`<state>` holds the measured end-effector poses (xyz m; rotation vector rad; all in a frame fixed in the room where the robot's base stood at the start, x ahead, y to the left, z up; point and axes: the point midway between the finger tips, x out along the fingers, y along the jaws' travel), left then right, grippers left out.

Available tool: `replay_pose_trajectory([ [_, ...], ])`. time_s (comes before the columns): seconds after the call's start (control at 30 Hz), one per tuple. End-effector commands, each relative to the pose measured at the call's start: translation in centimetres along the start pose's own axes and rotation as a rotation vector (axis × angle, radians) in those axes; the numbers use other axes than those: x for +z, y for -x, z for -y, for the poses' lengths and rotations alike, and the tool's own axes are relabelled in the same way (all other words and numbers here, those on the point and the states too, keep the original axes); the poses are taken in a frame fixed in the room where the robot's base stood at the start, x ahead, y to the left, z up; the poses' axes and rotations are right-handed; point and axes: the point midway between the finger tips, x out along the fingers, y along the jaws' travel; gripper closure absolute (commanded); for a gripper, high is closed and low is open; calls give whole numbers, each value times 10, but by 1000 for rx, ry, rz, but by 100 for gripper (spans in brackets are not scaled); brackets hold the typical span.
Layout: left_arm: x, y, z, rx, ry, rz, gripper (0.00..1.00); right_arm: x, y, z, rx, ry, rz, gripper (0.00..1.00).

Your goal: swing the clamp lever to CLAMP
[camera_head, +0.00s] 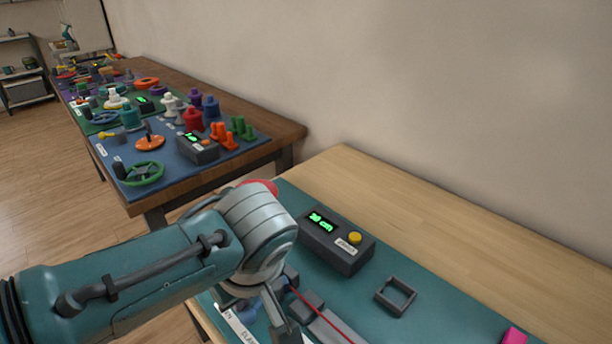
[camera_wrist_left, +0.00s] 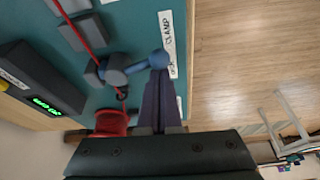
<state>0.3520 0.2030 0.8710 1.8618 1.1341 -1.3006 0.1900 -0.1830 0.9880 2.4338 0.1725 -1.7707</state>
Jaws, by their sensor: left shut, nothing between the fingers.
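The clamp lever (camera_wrist_left: 140,66) is blue with a round knob (camera_wrist_left: 161,59) and turns on a grey hub (camera_wrist_left: 114,73) in the left wrist view. A white label (camera_wrist_left: 167,30) reading CLAMP lies beside the knob, and the lever points toward the label's lower end, where smaller lettering looks like OPEN. In the head view my left gripper (camera_head: 286,333) largely hides the lever. My right gripper is out of view.
A dark box (camera_head: 336,241) with a green display and yellow button stands on the teal mat (camera_head: 440,318). A grey square frame (camera_head: 395,295) and a pink block (camera_head: 514,336) lie to its right. A red spool (camera_wrist_left: 112,123) sits close beside the fingers. Another crowded table stands behind.

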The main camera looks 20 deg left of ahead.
Motion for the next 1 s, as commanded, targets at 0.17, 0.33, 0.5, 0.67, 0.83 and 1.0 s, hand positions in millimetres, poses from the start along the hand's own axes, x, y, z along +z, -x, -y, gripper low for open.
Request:
replay_pose_trajectory([
  [0.17, 8, 2, -2, -39, 108, 4, 100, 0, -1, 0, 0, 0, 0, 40],
  [0.33, 11, 3, -3, -66, 180, 2, 100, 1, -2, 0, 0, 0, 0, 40],
  [0.5, 13, 4, -4, -80, 220, 1, 100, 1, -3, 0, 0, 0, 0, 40],
  [0.67, 13, 4, -4, -86, 234, 0, 100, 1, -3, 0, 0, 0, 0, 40],
  [0.83, 13, 5, -4, -86, 237, -1, 100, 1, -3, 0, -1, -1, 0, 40],
  [1.0, 12, 5, -4, -86, 236, -1, 100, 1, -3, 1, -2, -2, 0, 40],
])
